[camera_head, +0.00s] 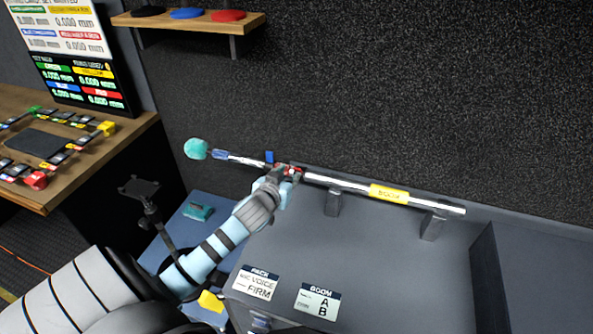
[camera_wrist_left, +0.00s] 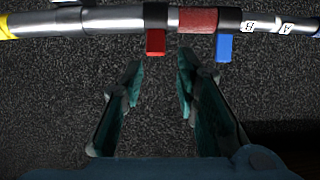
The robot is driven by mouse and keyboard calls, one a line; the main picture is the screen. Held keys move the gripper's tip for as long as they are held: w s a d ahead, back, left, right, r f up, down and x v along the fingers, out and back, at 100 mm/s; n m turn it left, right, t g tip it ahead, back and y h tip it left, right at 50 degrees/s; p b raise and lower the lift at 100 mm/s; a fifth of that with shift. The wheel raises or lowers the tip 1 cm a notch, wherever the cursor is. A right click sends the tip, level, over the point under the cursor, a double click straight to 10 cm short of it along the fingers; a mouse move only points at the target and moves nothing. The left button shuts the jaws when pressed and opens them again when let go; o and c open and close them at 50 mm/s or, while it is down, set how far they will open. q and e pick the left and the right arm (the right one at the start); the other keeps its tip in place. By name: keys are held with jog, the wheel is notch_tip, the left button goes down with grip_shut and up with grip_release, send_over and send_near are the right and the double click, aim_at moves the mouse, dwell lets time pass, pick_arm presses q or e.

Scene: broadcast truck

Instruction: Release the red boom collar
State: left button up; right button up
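A silver boom pole (camera_head: 335,182) lies across two grey rests, with a teal foam tip (camera_head: 196,149) at its left end. The red boom collar shows in the left wrist view as a black ring with a red lever (camera_wrist_left: 156,42) hanging from it. A red band (camera_wrist_left: 198,19) separates it from a blue-lever collar (camera_wrist_left: 224,48). The pole is marked B and A to the right. My left gripper (camera_wrist_left: 158,62) is open, its fingertips just short of the red lever and either side of it; I see no contact. In the head view my left gripper (camera_head: 281,172) covers part of the collar. My right gripper is out of view.
Cards reading PACK (camera_head: 257,283) and BOOM (camera_head: 318,301) lie on the grey bench. The pole rests (camera_head: 333,203) stand right of my gripper. A dark wall (camera_head: 400,100) rises close behind the pole. A wooden desk (camera_head: 120,138) with small coloured items stands left.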

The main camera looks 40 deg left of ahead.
aim_at(297, 170)
pick_arm(q)
jog(key=x, duration=0.5)
jog(key=shift+w+d+f+b, duration=0.1)
jog(key=shift+f+b, duration=0.15)
jog(key=shift+b, duration=0.1)
jog(key=x, duration=0.3)
jog(key=shift+w+d, duration=0.1)
jog(key=shift+d, duration=0.1)
jog(key=shift+s+r, duration=0.2)
jog(key=shift+s, duration=0.1)
jog(key=shift+c, duration=0.2)
grip_shut()
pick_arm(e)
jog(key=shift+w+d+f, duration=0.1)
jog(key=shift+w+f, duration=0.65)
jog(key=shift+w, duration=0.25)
